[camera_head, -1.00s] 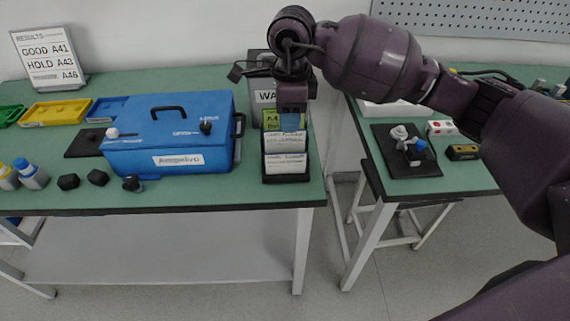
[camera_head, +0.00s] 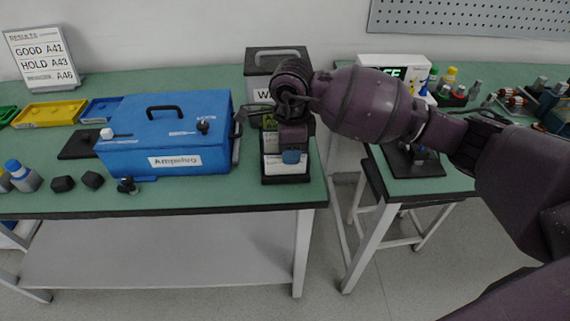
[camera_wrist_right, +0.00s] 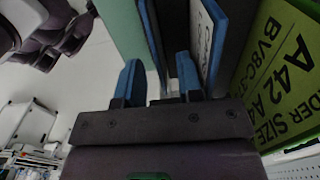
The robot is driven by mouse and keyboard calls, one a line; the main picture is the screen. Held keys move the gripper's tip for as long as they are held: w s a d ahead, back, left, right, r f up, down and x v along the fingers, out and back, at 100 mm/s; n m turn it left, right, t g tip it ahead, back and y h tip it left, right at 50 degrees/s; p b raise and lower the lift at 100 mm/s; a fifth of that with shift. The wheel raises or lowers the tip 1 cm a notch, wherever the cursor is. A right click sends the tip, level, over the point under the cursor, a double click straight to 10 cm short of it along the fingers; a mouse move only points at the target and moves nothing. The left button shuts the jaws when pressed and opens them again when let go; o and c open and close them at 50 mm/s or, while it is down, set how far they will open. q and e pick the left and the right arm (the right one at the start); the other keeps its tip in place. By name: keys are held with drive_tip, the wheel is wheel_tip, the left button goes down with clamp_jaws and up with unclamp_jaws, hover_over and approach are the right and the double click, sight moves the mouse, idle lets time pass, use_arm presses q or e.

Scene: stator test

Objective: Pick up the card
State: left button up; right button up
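A black card rack (camera_head: 287,179) stands at the right end of the left green table and holds white cards (camera_head: 271,163). A yellow-green card at its back is mostly hidden by my arm; a large yellow-green card with "A42" on it (camera_wrist_right: 285,75) shows in the right wrist view. My right gripper (camera_head: 291,157) points down over the rack. In the right wrist view, its blue fingers (camera_wrist_right: 157,78) stand apart. A white card with a blue edge (camera_wrist_right: 207,40) is close to the right-hand finger. I cannot tell whether anything thin lies between them. My left gripper is not in view.
A blue box (camera_head: 165,135) with a black handle stands left of the rack. A grey bin (camera_head: 258,66) is behind the rack. A results sign (camera_head: 42,60) and small trays are at far left. A second table with small parts is at right, across a gap.

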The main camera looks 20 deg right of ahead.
drive_tip(key=shift+f, duration=0.5)
drive_tip(key=shift+c, duration=0.5)
clamp_jaws()
drive_tip(key=shift+r, duration=0.15)
